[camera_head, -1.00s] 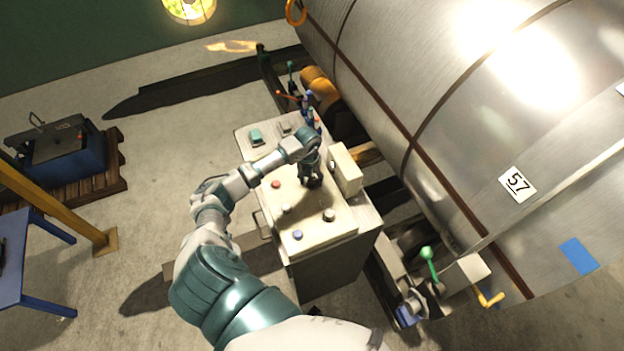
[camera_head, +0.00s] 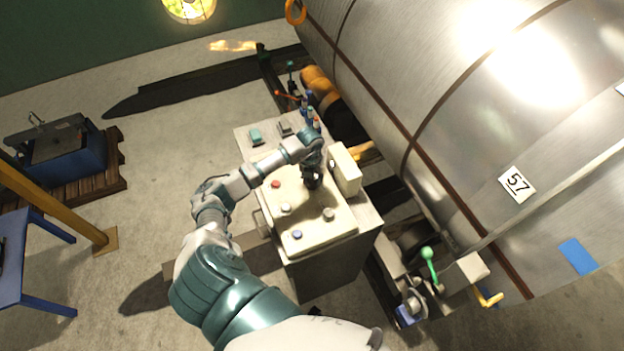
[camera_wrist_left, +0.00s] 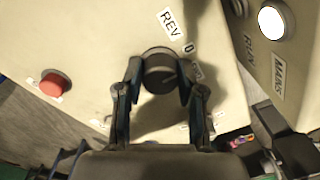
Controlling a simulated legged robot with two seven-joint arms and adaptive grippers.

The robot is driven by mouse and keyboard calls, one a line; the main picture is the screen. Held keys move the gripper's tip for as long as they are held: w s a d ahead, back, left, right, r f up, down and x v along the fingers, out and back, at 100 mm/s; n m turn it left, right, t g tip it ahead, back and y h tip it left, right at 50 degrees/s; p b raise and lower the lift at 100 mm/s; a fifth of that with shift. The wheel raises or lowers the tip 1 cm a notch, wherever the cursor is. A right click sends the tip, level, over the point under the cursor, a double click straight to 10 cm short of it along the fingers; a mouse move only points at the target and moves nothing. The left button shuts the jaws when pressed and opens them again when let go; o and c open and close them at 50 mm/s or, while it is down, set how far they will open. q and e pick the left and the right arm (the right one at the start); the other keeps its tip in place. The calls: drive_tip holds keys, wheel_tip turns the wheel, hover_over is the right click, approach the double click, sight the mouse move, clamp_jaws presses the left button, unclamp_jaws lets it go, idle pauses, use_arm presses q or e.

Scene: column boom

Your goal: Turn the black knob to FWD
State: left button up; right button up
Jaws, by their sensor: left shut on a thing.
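The black knob (camera_wrist_left: 161,72) is round and dark and sits on the cream control panel (camera_wrist_left: 90,30) in the left wrist view. My left gripper (camera_wrist_left: 160,78) is shut on it, with one finger on each side. The FWD label (camera_wrist_left: 197,71) is partly covered and shadowed by the right finger. I cannot make out a pointer on the knob. In the head view my left gripper (camera_head: 312,180) reaches down onto the panel and hides the knob. My right gripper is not in view.
A red button (camera_wrist_left: 54,84) is left of the knob. A raised cream box (camera_head: 346,170) with a white lamp (camera_wrist_left: 271,21) stands close on the right. Small levers (camera_head: 310,115) rise behind.

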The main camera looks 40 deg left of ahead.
use_arm(q)
drive_tip(key=shift+f+m+b, duration=0.15)
drive_tip(key=shift+m+b, duration=0.2)
drive_tip(key=shift+m, duration=0.05)
drive_tip(key=shift+m+b, duration=0.4)
drive_tip(key=shift+m, duration=0.2)
drive_tip(key=m+b, duration=0.2)
drive_tip(key=m, duration=0.2)
drive_tip(key=shift+b, duration=0.35)
drive_tip(key=shift+m+b, duration=0.75)
drive_tip(key=shift+m, duration=0.65)
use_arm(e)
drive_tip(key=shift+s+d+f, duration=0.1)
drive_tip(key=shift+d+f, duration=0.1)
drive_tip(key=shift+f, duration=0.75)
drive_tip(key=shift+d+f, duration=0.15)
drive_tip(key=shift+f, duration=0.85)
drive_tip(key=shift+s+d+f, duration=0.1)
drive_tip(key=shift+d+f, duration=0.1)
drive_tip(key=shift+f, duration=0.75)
use_arm(q)
drive_tip(key=o, duration=1.1)
drive_tip(key=shift+s+a, duration=0.1)
drive_tip(key=shift+o, duration=0.2)
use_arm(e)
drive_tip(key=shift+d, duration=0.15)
